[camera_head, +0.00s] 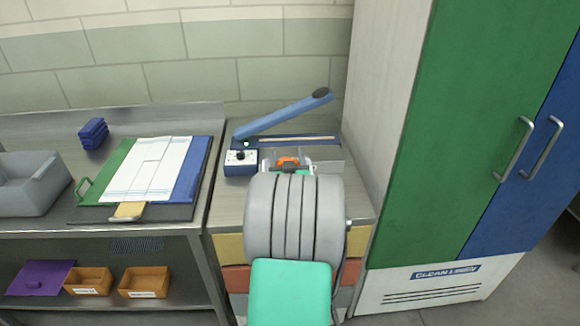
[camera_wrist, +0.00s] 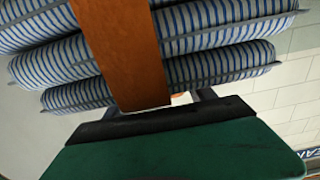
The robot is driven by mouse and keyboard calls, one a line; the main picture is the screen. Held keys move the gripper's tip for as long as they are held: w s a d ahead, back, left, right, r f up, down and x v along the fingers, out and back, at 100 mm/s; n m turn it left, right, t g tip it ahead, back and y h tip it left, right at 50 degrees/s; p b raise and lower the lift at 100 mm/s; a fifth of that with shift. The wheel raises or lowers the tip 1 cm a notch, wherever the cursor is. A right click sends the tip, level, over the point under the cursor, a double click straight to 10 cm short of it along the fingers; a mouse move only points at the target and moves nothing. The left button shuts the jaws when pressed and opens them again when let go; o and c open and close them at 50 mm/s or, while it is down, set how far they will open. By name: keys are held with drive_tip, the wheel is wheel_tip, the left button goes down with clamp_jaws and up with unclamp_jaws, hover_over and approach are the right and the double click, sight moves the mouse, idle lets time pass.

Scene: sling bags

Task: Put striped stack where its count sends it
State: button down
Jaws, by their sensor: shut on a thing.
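The striped stack (camera_wrist: 215,68) fills the upper part of the wrist view. It is made of blue-and-grey striped folded layers, three of which show, one above another. A brown-orange band (camera_wrist: 125,55) runs across them. The top of the stack is cut off by the frame, so I cannot tell its full count. My gripper (camera_wrist: 165,118) is shut on the striped stack at its near edge, beside the band; the exact contact is partly hidden.
A blue lever sealer (camera_head: 285,108) stands on the drawer unit (camera_head: 232,248). The left bench holds a grey bin (camera_head: 30,205), a blue folded stack (camera_head: 93,132) and a green-and-blue board with papers (camera_head: 150,170). Orange trays (camera_head: 145,282) sit below. A green-and-blue cabinet (camera_head: 440,130) stands right.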

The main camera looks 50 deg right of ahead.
drive_tip(key=f, duration=0.2)
drive_tip(key=d+f, duration=0.1)
drive_tip(key=shift+s+f, duration=0.25)
drive_tip(key=shift+f, duration=0.3)
drive_tip(key=shift+f, duration=0.1)
drive_tip(key=shift+c, duration=1.6)
unclamp_jaws()
drive_tip(key=shift+p, duration=0.3)
drive_tip(key=b+v, duration=0.3)
drive_tip(key=v, duration=0.9)
drive_tip(key=shift+b, duration=0.3)
